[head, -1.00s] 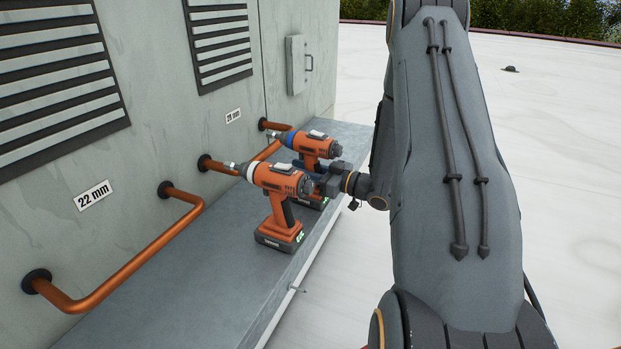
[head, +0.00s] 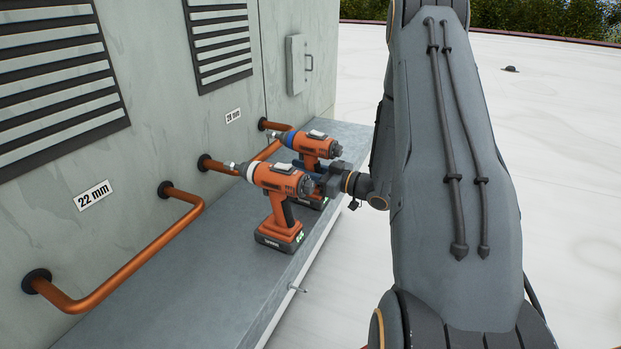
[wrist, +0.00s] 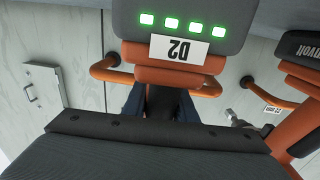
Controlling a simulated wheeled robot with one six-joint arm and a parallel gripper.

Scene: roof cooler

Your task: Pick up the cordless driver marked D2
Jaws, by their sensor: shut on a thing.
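The driver marked D2 is orange with a blue collar (head: 311,143) and stands on the grey ledge, the farther of two drivers in the head view. In the wrist view its battery end (wrist: 185,22) is close, with a white D2 label and several lit green lights. My gripper (head: 318,178) reaches in from the right and is shut on its handle; its dark blue fingers also show in the wrist view (wrist: 160,103). The lower handle is partly hidden behind the nearer driver. I cannot tell any gap between its base and the ledge.
A second orange driver with a white collar (head: 277,185) stands close in front on the ledge (head: 205,285). Copper pipes (head: 140,262) run along the wall behind, under a 22 mm label. The ledge at near left is bare.

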